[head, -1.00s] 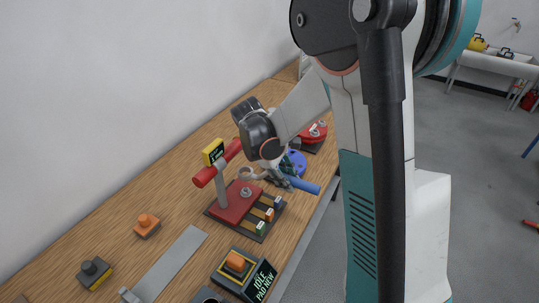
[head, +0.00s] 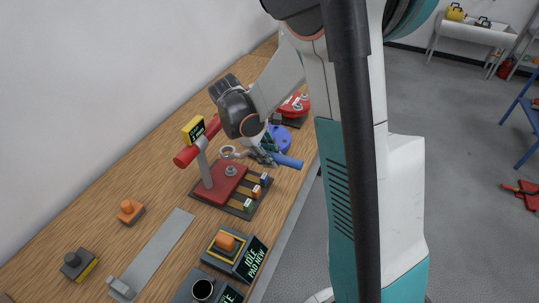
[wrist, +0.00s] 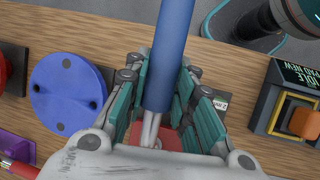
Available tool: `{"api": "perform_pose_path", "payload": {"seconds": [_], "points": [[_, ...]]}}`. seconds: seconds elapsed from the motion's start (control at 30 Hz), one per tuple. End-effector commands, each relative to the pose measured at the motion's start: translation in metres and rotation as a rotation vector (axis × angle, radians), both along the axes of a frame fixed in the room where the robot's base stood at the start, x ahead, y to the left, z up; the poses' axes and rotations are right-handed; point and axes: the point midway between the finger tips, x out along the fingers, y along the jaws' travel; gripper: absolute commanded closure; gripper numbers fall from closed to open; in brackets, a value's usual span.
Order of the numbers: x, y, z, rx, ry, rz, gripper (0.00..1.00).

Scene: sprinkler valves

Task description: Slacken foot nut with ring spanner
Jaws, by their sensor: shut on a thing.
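My gripper (head: 266,151) is shut on the blue handle of the ring spanner (head: 288,161). The handle also shows between the fingers (wrist: 165,95) in the wrist view. The spanner's grey ring end points left in the head view and appears just above the foot nut (head: 231,171), apart from it. The nut sits on the red foot plate (head: 218,188) of a stand with a grey post and red crossbar. In the wrist view the ring and nut are hidden behind my gripper.
Blue (head: 281,137) and red (head: 296,104) fittings lie beyond the stand. A black pad box with an orange block (head: 226,242), marked "IDLE PAD NEW", stands in front. A grey strip (head: 158,250) and orange-topped block (head: 128,211) lie left. The bench's right edge is close.

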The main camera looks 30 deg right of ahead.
Motion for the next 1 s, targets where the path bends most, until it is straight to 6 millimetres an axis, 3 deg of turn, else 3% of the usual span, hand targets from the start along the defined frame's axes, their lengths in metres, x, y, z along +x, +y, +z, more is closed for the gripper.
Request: {"api": "perform_pose_path", "payload": {"seconds": [0.5, 1.0], "points": [[0.0, 0.0, -0.045, 0.0, 0.0, 0.0, 1.0], [0.0, 0.0, -0.048, 0.0, 0.0, 0.0, 1.0]]}}
